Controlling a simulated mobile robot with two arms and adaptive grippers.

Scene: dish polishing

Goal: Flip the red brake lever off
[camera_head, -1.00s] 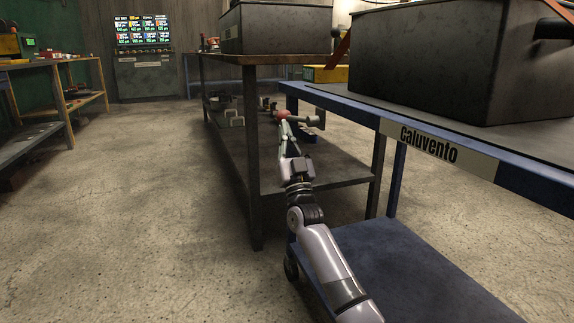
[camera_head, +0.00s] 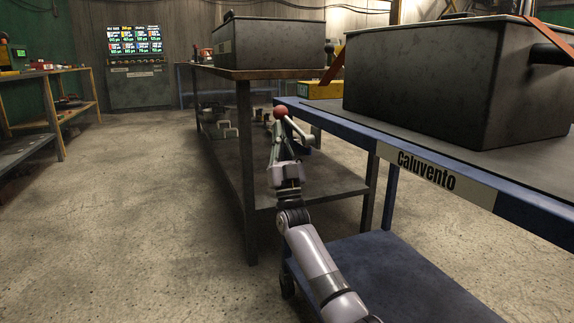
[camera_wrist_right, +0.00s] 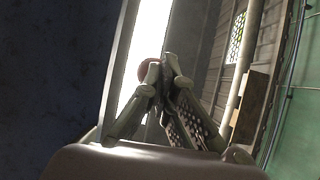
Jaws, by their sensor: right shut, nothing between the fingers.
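In the right wrist view the fingertips (camera_wrist_right: 163,75) are close together, and the red knob (camera_wrist_right: 147,70) is partly hidden behind the left one. I cannot tell whether they touch. My left gripper is not in view.
A lidded dark grey bin (camera_head: 420,85) stands on the cart top. The cart has a blue lower shelf (camera_head: 400,275). A metal workbench (camera_head: 246,160) with another bin (camera_head: 265,43) stands behind my right arm. The floor at left (camera_head: 130,220) is open.

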